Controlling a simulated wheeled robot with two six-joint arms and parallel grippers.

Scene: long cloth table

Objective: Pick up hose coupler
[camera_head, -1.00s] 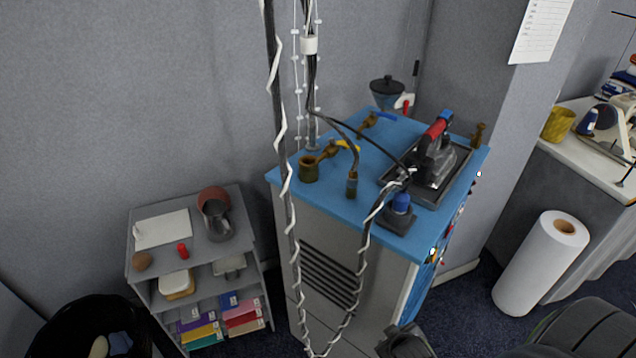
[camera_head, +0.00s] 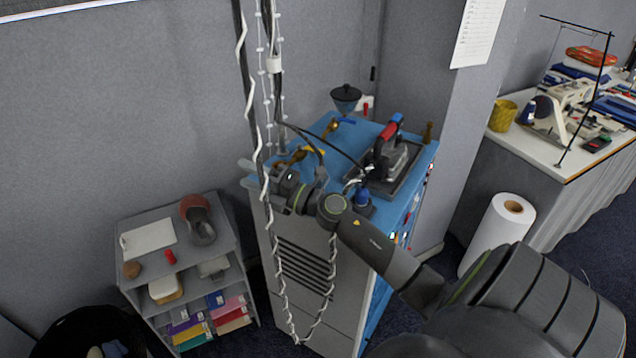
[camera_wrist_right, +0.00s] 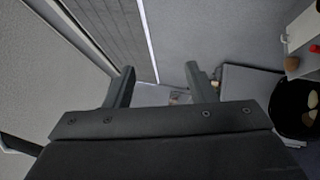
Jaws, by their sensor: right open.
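The blue-topped cabinet (camera_head: 405,208) carries several brass fittings, and I cannot tell for sure which is the hose coupler. A brass valve with a yellow lever (camera_head: 318,151) is at the left of the top, partly behind my right arm. The brass hose end near the front edge is hidden by my arm. My right gripper (camera_head: 246,174) is open and empty beyond the cabinet's left edge; its fingers show in the right wrist view (camera_wrist_right: 158,74).
An iron (camera_head: 390,152) rests on the cabinet. Dark hoses and a white-wrapped cord (camera_head: 275,235) hang around its left side. A white roll (camera_head: 497,230) stands at the right.

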